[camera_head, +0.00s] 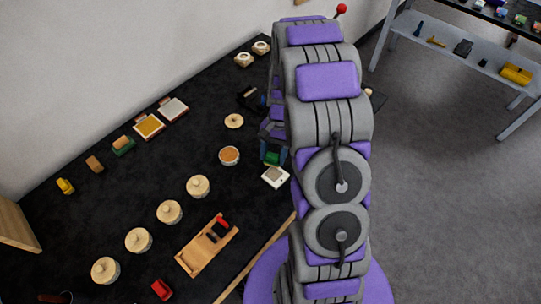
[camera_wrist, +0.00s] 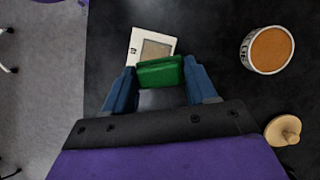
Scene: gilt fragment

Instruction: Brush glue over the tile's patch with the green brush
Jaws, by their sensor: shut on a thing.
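My gripper (camera_wrist: 160,88) is shut on the green brush (camera_wrist: 161,72), which sits between its blue fingers in the wrist view. The brush also shows in the head view (camera_head: 272,158), partly hidden by my arm. The pale tile (camera_wrist: 138,42) with a tan-grey patch (camera_wrist: 156,50) lies just beyond the brush in the wrist view. The brush overlaps the tile's near edge there; I cannot tell whether they touch. In the head view the tile (camera_head: 274,178) lies on the black table, just below the brush.
An open pot with orange-brown contents (camera_wrist: 268,50) stands right of the tile in the wrist view; it also shows in the head view (camera_head: 229,156). A knobbed wooden lid (camera_wrist: 283,130) lies nearby. Several lidded pots (camera_head: 170,211) and a wooden tray (camera_head: 192,256) occupy the black table (camera_head: 75,220).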

